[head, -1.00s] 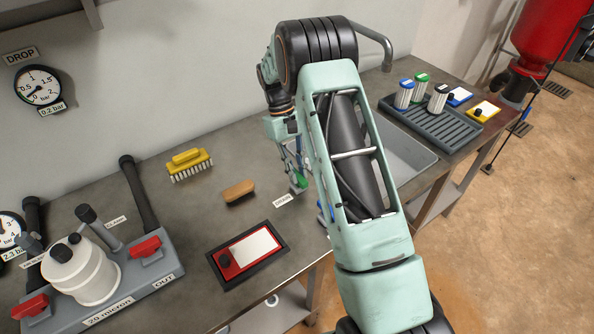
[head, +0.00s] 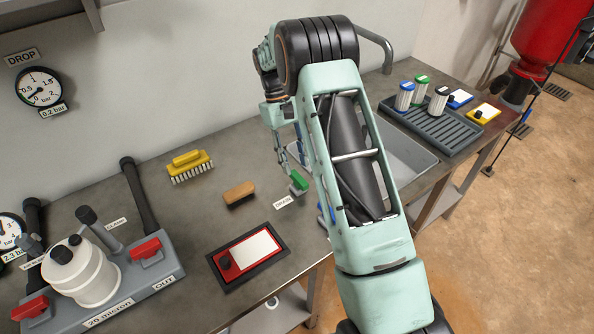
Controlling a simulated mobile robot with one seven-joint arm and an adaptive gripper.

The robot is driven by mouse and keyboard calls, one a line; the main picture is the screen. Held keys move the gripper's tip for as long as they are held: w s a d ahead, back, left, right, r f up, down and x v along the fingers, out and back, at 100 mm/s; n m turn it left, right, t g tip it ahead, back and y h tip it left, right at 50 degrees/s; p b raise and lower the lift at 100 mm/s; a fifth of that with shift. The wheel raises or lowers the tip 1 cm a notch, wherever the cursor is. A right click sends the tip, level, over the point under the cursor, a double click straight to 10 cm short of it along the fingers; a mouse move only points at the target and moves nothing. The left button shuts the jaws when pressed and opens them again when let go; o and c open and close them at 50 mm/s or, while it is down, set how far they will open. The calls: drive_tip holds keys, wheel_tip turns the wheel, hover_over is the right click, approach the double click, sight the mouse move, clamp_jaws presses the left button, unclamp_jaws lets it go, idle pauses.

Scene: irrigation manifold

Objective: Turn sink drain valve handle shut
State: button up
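The drain valve handle (head: 299,182) is a small green lever at the near left edge of the sink, just behind the DRAIN label (head: 283,202). It is partly covered by my gripper and arm. My gripper (head: 291,164) hangs down at the left side of my arm, its tips right at or just above the green handle. I cannot tell whether they touch it, or how far apart the fingers are. The sink basin (head: 405,158) is mostly hidden behind my arm; its right part shows.
A wooden brush (head: 239,194) and a yellow brush (head: 189,166) lie left of the handle. A red-and-white card in a black tray (head: 248,250) lies in front. The filter manifold (head: 135,279) stands at left. A ribbed rack with cartridges (head: 440,128) sits right of the sink.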

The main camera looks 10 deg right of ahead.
drive_tip(key=v, duration=0.8)
